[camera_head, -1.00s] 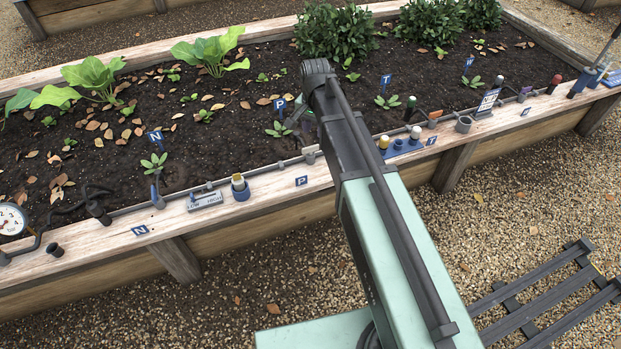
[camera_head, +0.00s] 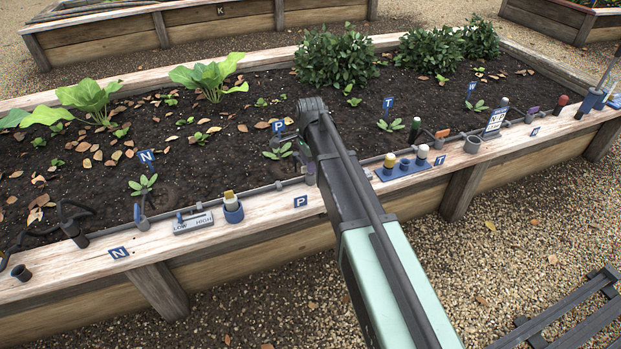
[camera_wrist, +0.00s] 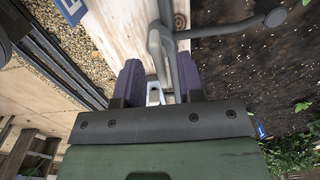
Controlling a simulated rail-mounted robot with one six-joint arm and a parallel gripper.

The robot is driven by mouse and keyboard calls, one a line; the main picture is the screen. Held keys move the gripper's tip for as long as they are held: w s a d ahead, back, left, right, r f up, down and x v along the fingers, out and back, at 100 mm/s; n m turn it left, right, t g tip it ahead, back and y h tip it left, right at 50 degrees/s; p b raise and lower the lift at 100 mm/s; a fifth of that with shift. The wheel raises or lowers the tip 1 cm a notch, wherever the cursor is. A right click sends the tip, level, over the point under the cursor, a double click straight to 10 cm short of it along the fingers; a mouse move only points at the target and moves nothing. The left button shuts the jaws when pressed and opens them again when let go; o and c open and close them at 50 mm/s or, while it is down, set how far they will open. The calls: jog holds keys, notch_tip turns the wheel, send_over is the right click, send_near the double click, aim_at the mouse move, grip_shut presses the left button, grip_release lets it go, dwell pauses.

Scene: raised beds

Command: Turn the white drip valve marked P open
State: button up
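A blue P tag (camera_head: 300,201) is on the plank, and a blue P stake (camera_head: 277,126) stands in the soil behind it. In the wrist view a grey pipe fitting (camera_wrist: 156,42) rises by the plank, with a small white piece (camera_wrist: 154,95) below it, probably the drip valve's handle. My gripper (camera_wrist: 160,82) has two purple fingers set apart, one on each side of the white piece. A gap seems to show beside it; contact is unclear. In the head view my arm hides most of the valve and gripper. The valve's marking is not readable.
A LOW/HIGH plate (camera_head: 193,222) and a yellow-topped blue cup (camera_head: 232,207) stand left on the plank. A blue holder with capped pegs (camera_head: 404,168) and a grey cup (camera_head: 473,144) stand right. A grey pipe runs along the plank's inner edge.

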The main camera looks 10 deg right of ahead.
jog(key=shift+f, duration=0.65)
jog(key=shift+r, duration=0.15)
jog(key=shift+c, duration=0.3)
grip_shut()
